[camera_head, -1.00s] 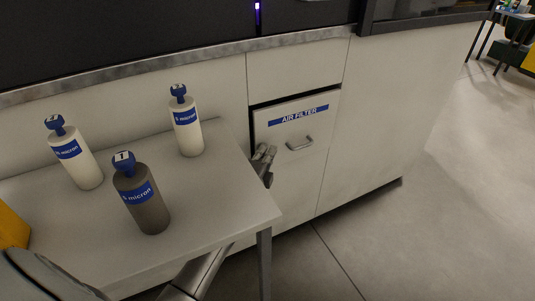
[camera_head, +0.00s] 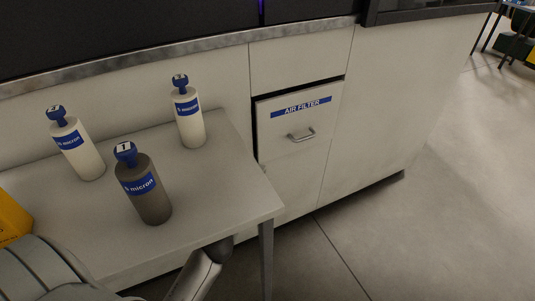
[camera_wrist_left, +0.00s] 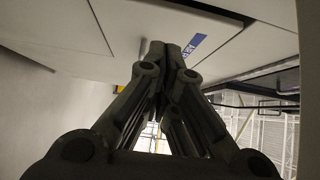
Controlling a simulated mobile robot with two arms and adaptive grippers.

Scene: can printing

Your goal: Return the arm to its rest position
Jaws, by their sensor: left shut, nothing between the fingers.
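My left gripper (camera_wrist_left: 168,55) is shut and empty in the left wrist view, its two fingertips together in front of a pale panel with part of a blue label. In the head view my left arm comes up at the bottom, below the table edge, and the table hides the fingertips. The air filter panel (camera_head: 285,132) with its blue label and metal handle (camera_head: 301,134) is clear of the arm. A dark gap runs along its top and left edges. My right gripper is not in view.
A pale table (camera_head: 225,190) stands over my arm. On it are two white bottles (camera_head: 83,157) (camera_head: 190,128) and a grey bottle (camera_head: 148,195) with blue caps. A yellow object (camera_head: 12,220) is at the left edge.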

